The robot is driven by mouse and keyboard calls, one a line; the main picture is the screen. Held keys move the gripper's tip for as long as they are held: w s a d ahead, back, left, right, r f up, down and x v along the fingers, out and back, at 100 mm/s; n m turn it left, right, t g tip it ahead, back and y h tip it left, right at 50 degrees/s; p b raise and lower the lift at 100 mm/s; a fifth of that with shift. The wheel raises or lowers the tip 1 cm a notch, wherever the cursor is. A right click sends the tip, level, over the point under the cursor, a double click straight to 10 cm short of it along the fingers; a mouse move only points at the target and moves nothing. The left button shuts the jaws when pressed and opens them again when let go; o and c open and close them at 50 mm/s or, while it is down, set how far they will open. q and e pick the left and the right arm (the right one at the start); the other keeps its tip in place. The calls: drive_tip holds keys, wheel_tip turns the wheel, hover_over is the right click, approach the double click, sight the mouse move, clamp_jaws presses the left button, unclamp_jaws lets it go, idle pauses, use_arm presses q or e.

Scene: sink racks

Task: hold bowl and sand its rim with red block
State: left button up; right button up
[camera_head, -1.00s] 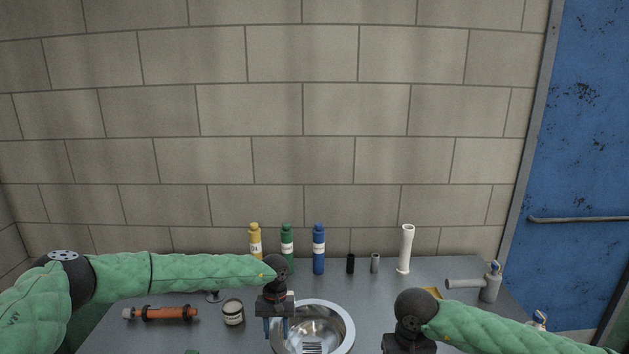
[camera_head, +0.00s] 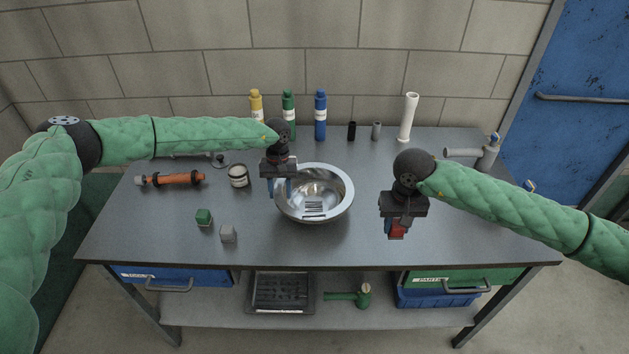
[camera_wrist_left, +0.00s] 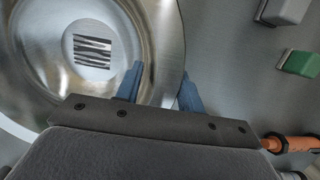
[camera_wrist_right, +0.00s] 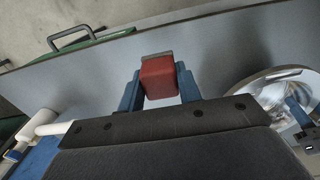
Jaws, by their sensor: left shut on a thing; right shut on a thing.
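A shiny metal bowl (camera_head: 338,207) stands on the grey table, with a dark striped patch on its inside bottom. My left gripper (camera_head: 279,188) is shut on the left side of the bowl's rim. In the left wrist view its blue fingers (camera_wrist_left: 160,90) straddle the bowl's wall (camera_wrist_left: 172,50). My right gripper (camera_head: 396,222) is shut on the red block (camera_head: 396,231) and holds it to the right of the bowl, apart from it. In the right wrist view the red block (camera_wrist_right: 159,78) sits between the blue fingers, and the bowl (camera_wrist_right: 250,92) shows at the right.
A green block (camera_head: 204,217) and a grey block (camera_head: 228,234) lie front left. A labelled tin (camera_head: 238,176) and an orange tool (camera_head: 170,179) lie left. Bottles (camera_head: 288,115) and a white tube (camera_head: 408,117) stand at the back. The table's front right is clear.

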idle(0.5)
drive_tip(key=shift+w+r, duration=0.15)
drive_tip(key=shift+r, duration=0.05)
drive_tip(key=w+a+r+n, duration=0.1)
drive_tip(key=w+a+r, duration=0.25)
drive_tip(key=a, duration=0.45)
drive_tip(key=w+a+r+n, duration=0.1)
drive_tip(key=w+a+r, duration=0.1)
drive_tip(key=a+r, duration=0.45)
drive_tip(key=w+a+f+m, duration=0.2)
drive_tip(key=a+f, duration=0.3)
drive_tip(key=a, duration=0.5)
drive_tip(key=shift+a+f, duration=0.15)
drive_tip(key=shift+f, duration=0.05)
